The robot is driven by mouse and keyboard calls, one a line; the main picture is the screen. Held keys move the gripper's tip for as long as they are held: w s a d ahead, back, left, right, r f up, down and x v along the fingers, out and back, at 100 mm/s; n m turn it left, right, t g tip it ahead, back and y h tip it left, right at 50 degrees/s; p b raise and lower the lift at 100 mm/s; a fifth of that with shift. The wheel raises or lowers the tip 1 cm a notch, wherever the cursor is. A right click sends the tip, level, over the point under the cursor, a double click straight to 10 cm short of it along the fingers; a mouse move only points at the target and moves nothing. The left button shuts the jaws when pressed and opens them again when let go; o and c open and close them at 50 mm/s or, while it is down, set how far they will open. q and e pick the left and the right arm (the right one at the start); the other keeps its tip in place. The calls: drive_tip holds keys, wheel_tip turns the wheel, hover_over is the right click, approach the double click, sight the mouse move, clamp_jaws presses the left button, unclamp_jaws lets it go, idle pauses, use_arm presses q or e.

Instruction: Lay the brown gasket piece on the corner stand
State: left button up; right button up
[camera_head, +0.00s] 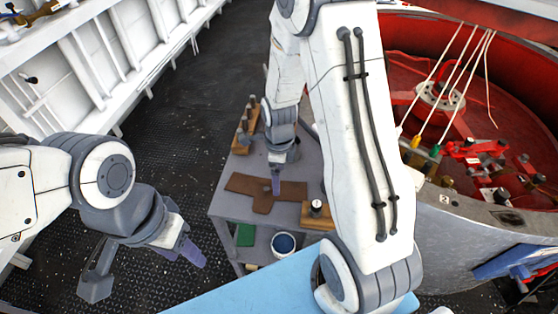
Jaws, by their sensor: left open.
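A flat brown cross-shaped piece, which looks like the gasket piece (240,184), lies on the top of a grey stand (228,207), likely the corner stand. My right arm reaches over from above. Its gripper (276,180) points down at the middle of the brown piece. Only one purple fingertip shows clearly, and I cannot tell whether it touches the piece or whether the jaws are shut. My left gripper (148,274) is open and empty, low at the left, apart from the stand and over the dark floor.
A wooden block with grey knobs (246,126) stands at the stand's far left, another wooden block (317,215) at its right. A large red round housing (440,95) is at right. Dark studded floor lies open at left.

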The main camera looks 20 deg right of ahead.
wheel_tip(320, 180, up, 7)
drive_tip(key=s+a+r+n, duration=0.4)
drive_tip(key=a+n, duration=0.3)
drive_tip(key=n, duration=0.1)
drive_tip(key=s+a+r+n, duration=0.2)
drive_tip(key=s+a+n, duration=0.2)
drive_tip(key=s+n, duration=0.3)
drive_tip(key=s+a+r+n+y, duration=0.1)
drive_tip(key=s+a+r+n, duration=0.2)
drive_tip(key=n, duration=1.4)
drive_tip(key=s+a, duration=0.2)
drive_tip(key=s, duration=0.3)
drive_tip(key=shift+s+r, duration=0.15)
drive_tip(key=shift+r, duration=0.15)
drive_tip(key=shift+a, duration=0.1)
drive_tip(key=shift+c, duration=0.3)
